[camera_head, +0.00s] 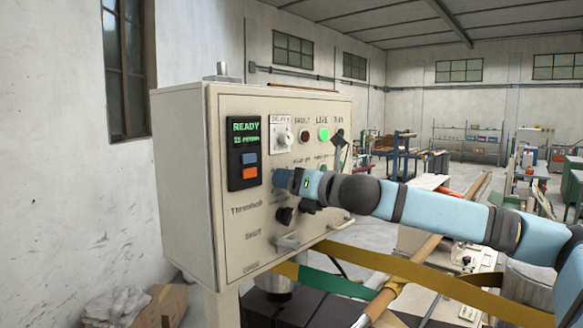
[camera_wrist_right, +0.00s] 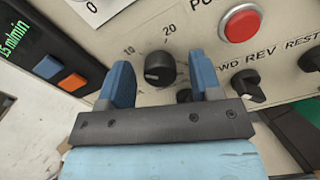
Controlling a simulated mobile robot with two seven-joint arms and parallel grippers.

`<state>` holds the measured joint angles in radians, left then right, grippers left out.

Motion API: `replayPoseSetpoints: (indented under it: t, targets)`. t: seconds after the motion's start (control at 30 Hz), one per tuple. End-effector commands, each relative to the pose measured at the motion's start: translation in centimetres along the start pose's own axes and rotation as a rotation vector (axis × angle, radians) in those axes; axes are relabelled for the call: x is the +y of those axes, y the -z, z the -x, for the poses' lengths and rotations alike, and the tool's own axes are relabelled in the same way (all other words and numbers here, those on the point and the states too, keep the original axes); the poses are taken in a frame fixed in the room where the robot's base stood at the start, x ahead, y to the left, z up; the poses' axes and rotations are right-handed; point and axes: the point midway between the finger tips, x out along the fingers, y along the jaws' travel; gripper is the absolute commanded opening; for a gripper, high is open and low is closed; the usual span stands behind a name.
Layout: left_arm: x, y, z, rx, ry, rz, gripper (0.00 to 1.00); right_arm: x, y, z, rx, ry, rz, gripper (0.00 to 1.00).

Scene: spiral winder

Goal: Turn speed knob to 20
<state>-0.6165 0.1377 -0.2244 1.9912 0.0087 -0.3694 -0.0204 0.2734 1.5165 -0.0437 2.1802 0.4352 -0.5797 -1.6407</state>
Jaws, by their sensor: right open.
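The speed knob (camera_wrist_right: 160,68) is a black round knob on the beige panel, with the marks 10 at its upper left and 20 above it in the right wrist view. Which way its pointer faces is hard to tell. My right gripper (camera_wrist_right: 163,78) is open, with one blue finger on each side of the knob and a visible gap to each. In the head view my right gripper (camera_head: 284,179) is at the panel face and hides the knob. The display (camera_head: 245,128) reads READY; in the wrist view its lower line ends in "5 m/min". My left gripper is out of view.
The control box (camera_head: 185,170) stands by the wall. Near the knob are a red button (camera_wrist_right: 241,26), a FWD/REV switch (camera_wrist_right: 248,84), and blue (camera_wrist_right: 47,67) and orange (camera_wrist_right: 72,81) buttons. Yellow and green bands (camera_head: 325,283) cross below the box.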

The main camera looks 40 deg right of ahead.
Motion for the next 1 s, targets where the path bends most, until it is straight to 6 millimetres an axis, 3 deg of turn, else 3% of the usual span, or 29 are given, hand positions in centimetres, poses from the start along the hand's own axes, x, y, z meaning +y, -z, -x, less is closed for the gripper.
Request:
replayPoseSetpoints:
  t: [0.37,0.6,1.0]
  targets:
    - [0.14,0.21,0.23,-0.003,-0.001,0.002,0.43,-0.02,0.08,-0.11,0.000,0.001,0.000,0.59]
    - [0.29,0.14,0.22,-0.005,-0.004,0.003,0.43,-0.01,0.06,-0.11,0.000,0.001,0.000,0.09]
    - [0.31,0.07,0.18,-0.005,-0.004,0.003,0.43,-0.04,0.07,-0.11,0.000,0.001,-0.067,0.10]
